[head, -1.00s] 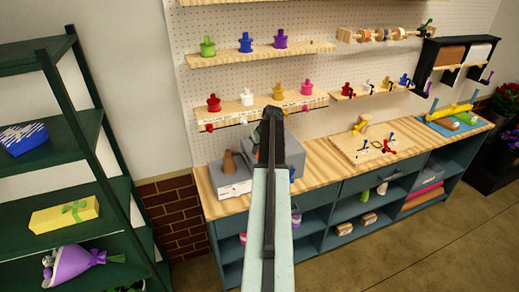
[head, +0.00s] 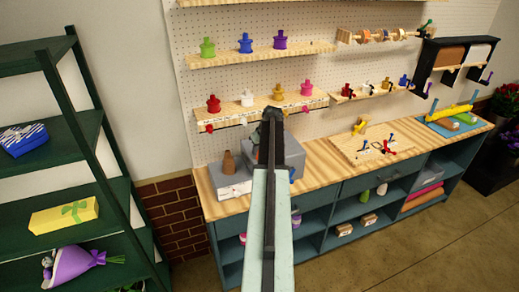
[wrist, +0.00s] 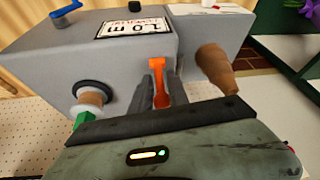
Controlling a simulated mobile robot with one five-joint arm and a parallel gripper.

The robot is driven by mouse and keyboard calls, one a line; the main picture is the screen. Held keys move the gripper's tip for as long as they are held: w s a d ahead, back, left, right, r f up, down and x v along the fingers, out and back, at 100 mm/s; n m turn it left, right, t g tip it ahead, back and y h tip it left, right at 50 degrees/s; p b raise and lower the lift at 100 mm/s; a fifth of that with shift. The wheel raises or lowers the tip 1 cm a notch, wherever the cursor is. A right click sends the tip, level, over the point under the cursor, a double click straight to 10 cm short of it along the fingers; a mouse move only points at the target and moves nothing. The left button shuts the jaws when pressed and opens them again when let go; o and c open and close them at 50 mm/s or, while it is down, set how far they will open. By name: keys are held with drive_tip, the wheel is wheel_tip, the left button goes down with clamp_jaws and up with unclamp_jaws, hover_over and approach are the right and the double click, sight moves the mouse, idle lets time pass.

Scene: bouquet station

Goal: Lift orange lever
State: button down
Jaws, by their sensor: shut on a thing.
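The orange lever (wrist: 159,85) shows in the wrist view in front of the grey box (wrist: 70,60). The dark fingers of my gripper (wrist: 160,94) are shut on it, one on each side. Its upper end shows above the fingertips, and part of its lower length is visible between them. In the head view my gripper (head: 271,118) is at the grey box (head: 293,152) on the bench, and my arm hides the lever and part of the box.
A brown cone (wrist: 216,68) stands close to the right of my fingers in the wrist view. A wooden spool with a green end (wrist: 90,97) and a blue crank (wrist: 66,14) are to the left. Shelves with coloured pegs (head: 262,101) hang above the bench (head: 325,165).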

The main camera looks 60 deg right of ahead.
idle(0.5)
drive_tip(key=shift+w+d+r+g+y+p, duration=0.1)
drive_tip(key=shift+w+d+g+y+p, duration=0.3)
drive_tip(key=shift+g+p, duration=0.15)
drive_tip(key=shift+w+f+g+y, duration=0.15)
drive_tip(key=shift+f+g+y, duration=0.1)
drive_tip(key=shift+g+y, duration=0.35)
drive_tip(key=shift+a, duration=0.1)
drive_tip(key=c, duration=1.3)
unclamp_jaws()
